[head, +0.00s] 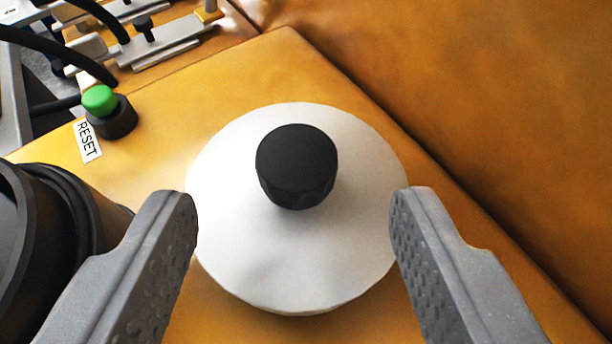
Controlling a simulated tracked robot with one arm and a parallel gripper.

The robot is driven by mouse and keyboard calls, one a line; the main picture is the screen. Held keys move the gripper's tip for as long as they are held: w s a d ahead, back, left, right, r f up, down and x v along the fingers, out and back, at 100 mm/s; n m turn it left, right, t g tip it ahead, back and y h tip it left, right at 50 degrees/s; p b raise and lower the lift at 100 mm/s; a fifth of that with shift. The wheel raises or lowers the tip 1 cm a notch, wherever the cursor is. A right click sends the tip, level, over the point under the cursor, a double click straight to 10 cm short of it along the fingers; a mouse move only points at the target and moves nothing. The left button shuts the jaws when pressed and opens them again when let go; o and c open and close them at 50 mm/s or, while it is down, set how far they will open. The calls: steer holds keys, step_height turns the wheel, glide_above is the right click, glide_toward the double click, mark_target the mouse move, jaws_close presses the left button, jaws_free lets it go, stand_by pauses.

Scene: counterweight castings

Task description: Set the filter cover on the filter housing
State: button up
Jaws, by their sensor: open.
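The filter cover (300,255) is a white round disc with a black knob (296,160) at its centre. It lies flat, knob up, on the yellow surface in the middle of the view. My gripper (294,205) is open, with one grey finger on each side of the knob, over the left and right edges of the disc. Nothing is between the fingers except the view of the cover and knob below; the fingers do not touch the knob. A black ridged round body (45,235) at the left edge, partly cut off and partly behind my left finger, looks like the filter housing.
A green button (99,100) on a black base stands at the upper left beside a RESET label (88,141). Metal clamps or fittings (150,45) and black hoses lie at the top left. A yellow-brown wall (480,110) rises along the right side.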

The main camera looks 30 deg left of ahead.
mark_target(300, 159)
steer(key=shift+x, duration=3.15)
steer(key=shift+d, duration=0.15)
jaws_close()
steer(key=shift+r, duration=0.2)
